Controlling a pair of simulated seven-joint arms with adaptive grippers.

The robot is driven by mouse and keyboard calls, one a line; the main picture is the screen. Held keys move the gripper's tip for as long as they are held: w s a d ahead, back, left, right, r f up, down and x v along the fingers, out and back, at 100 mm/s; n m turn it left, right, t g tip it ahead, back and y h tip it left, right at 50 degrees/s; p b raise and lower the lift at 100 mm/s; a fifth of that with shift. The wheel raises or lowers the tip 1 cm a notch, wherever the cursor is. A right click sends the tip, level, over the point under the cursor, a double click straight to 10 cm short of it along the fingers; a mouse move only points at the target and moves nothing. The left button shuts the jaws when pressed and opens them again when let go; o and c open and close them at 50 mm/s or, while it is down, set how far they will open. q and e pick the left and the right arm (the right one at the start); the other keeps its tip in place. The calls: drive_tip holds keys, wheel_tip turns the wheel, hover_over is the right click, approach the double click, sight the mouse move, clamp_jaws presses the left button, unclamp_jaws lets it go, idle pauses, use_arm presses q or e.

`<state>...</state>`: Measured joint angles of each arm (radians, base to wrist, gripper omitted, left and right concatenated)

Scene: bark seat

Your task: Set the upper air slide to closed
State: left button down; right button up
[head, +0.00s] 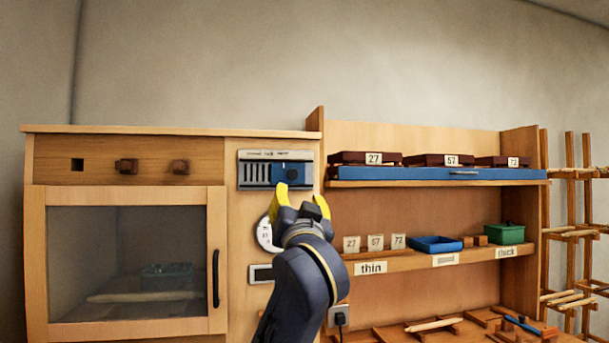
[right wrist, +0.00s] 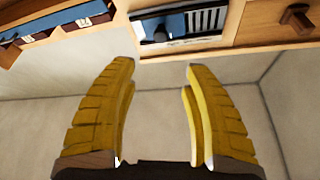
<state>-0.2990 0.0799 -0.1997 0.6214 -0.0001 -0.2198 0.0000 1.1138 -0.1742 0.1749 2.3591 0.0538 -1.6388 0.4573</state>
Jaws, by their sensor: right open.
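The upper air slide is a grey panel (head: 247,184) high on the wooden front, right of the glass-doored cabinet. Its blue plate (head: 290,168) covers the right part, and dark vent slots show uncovered at the left. A small dark knob sits on the plate. In the right wrist view, which is turned over, the blue plate (right wrist: 172,27) and its knob (right wrist: 160,34) show beyond the fingertips. My right gripper (head: 302,199) has yellow fingers, open and empty, just below and in front of the slide, apart from it. My left gripper is not in view.
A round dial (head: 264,234), partly hidden by my right gripper, and a small panel (head: 261,273) lie below the slide. The cabinet door has a dark handle (head: 215,278). Shelves to the right hold a blue tray (head: 436,244), a green box (head: 505,233) and numbered dark boxes.

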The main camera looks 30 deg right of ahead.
sight(293, 173)
drive_tip(key=x, duration=1.7)
drive_tip(key=shift+a, duration=0.1)
drive_tip(key=shift+o, duration=0.3)
clamp_jaws()
drive_tip(key=shift+r, duration=0.1)
